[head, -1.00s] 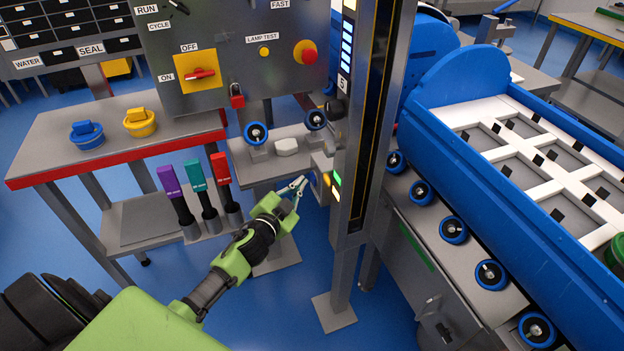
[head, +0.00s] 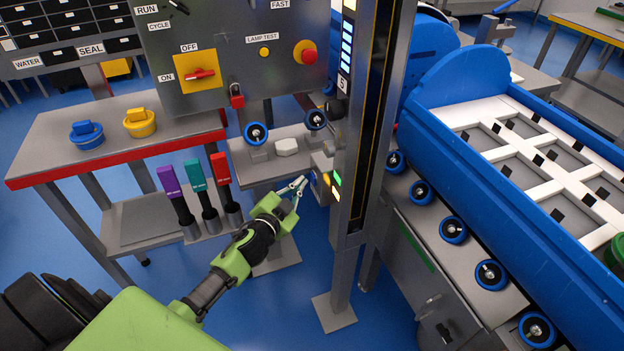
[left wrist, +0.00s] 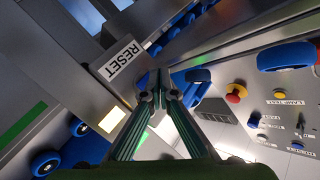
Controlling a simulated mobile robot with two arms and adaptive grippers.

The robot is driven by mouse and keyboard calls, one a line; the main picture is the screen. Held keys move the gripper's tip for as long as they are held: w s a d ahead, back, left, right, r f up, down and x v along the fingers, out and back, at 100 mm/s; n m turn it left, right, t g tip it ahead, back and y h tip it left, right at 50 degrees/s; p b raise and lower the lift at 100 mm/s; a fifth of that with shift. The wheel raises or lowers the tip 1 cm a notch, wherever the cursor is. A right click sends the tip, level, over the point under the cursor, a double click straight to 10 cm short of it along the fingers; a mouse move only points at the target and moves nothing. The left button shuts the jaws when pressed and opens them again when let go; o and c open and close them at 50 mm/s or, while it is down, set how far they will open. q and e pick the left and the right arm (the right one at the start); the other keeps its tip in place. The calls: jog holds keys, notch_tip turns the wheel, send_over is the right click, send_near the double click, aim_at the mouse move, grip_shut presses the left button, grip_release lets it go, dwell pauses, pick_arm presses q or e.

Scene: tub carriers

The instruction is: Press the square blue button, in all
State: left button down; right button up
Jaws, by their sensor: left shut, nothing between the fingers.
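The square blue button cannot be made out for sure in either view. In the left wrist view, blue patches show beside and behind my fingertips, and I cannot tell if one is the button. My left gripper (head: 301,187) is shut and empty, its fingertips close to a small grey box (head: 320,179) on the side of the upright post. Contact cannot be told. In the left wrist view, the gripper (left wrist: 163,78) points past a white RESET label (left wrist: 119,58), just left of the fingertips. My right gripper is not in view.
The grey post (head: 362,130) stands just right of the gripper. A control panel (head: 220,85) with a red knob hangs above. Purple, teal and red-handled tools (head: 196,190) stand left of the arm. A blue tub (head: 530,190) is at right.

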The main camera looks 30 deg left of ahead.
pick_arm(q)
jog(key=shift+w+d, duration=0.3)
jog(key=shift+w+d, duration=0.3)
jog(key=shift+w, duration=0.1)
dwell(1.1)
jog(key=shift+s, duration=0.1)
jog(key=shift+s+a, duration=0.55)
jog(key=shift+s, duration=0.05)
jog(key=shift+s+a+p, duration=0.7)
jog(key=shift+s+a, duration=0.95)
jog(key=shift+s, duration=0.25)
